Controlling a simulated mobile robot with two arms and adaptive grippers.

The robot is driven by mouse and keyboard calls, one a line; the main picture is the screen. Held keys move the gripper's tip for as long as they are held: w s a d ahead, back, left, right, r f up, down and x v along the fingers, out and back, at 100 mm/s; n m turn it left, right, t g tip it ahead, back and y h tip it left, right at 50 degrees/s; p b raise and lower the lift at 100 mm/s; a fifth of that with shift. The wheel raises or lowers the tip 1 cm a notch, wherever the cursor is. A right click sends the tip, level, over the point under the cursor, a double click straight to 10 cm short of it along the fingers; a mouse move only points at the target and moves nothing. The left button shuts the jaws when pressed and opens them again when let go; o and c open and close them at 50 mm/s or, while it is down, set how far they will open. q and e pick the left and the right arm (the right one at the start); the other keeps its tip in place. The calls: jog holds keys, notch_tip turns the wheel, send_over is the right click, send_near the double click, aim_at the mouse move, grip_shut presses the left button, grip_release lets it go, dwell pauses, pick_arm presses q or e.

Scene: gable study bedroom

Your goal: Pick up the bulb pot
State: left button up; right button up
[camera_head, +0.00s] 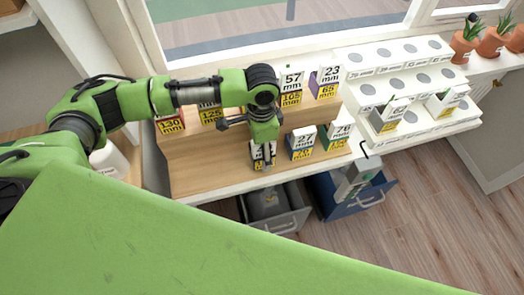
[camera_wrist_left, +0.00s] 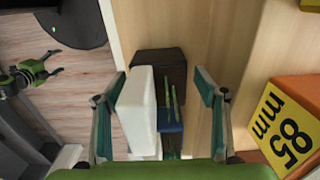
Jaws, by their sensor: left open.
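My left gripper (camera_head: 263,158) is open over the front of the wooden stepped stand. In the left wrist view, the gripper (camera_wrist_left: 160,100) has one finger on each side of a white block and a dark, bluish item with thin green shoots (camera_wrist_left: 172,98); contact cannot be told. In the head view the gripper partly hides a white-and-yellow labelled box below it. Terracotta pots with green plants (camera_head: 466,42) stand on the sill at far right, away from this gripper; I cannot tell which item is the bulb pot. My right gripper (camera_wrist_left: 48,64) shows open, far off, in the left wrist view.
A white stepped rack (camera_head: 400,58) stands right. An open grey drawer (camera_head: 290,220) and blue drawer (camera_head: 375,200) jut out below.

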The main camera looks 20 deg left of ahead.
pick_arm(q)
jog(key=c, duration=1.5)
jog(key=shift+c, duration=0.2)
jog(key=shift+r, duration=0.15)
